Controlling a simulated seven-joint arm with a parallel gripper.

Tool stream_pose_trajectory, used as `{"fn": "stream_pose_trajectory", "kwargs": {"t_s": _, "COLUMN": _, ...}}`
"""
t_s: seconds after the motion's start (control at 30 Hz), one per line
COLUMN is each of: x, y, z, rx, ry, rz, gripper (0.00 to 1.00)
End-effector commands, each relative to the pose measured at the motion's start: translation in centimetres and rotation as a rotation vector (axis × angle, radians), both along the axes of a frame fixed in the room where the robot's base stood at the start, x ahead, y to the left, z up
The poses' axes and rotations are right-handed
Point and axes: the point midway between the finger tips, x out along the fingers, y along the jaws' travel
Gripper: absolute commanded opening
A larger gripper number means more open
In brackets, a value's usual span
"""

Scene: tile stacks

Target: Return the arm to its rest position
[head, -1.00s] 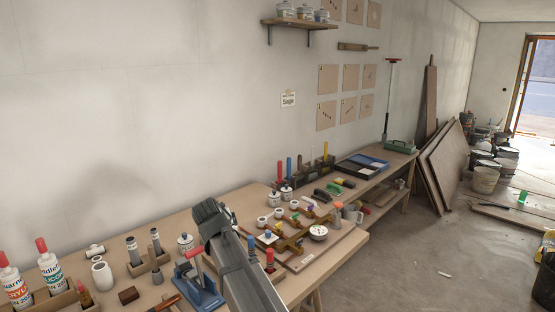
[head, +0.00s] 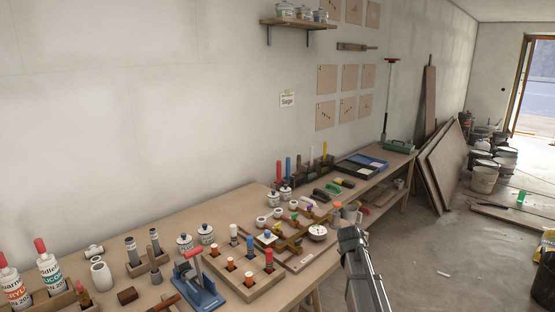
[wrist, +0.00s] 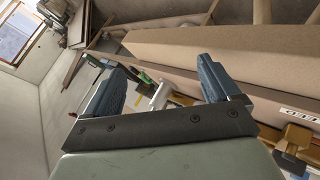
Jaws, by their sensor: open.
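My arm (head: 362,272) rises from the bottom of the head view, right of the front edge of the workbench (head: 232,205) and over the floor. The fingers cannot be made out clearly in that view. In the wrist view my gripper (wrist: 161,70) is open, its two blue-grey fingers well apart with nothing held between them. The wrist view is tilted, with the bench edge beyond the fingers and to the right.
On the bench are a wooden peg tray (head: 262,283), a blue clamp-like tool (head: 198,290), white lidded jars (head: 185,242) and a small white bowl (head: 318,232). A mug (head: 350,211) stands close behind my arm. Open floor (head: 440,255) lies to the right.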

Motion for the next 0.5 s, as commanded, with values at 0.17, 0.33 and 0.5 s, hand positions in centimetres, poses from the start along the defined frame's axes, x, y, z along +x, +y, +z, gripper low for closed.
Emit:
{"fn": "stream_pose_trajectory", "kwargs": {"t_s": 0.17, "x": -3.1, "y": -8.3, "z": -5.8, "rx": -0.019, "ry": 0.066, "rz": -0.048, "gripper": 0.89}}
{"fn": "stream_pose_trajectory", "kwargs": {"t_s": 0.33, "x": -7.6, "y": -14.8, "z": -12.2, "rx": -0.013, "ry": 0.144, "rz": -0.093, "gripper": 0.89}}
{"fn": "stream_pose_trajectory", "kwargs": {"t_s": 0.5, "x": -12.5, "y": -16.2, "z": -18.9, "rx": 0.039, "ry": 0.237, "rz": -0.13, "gripper": 0.89}}
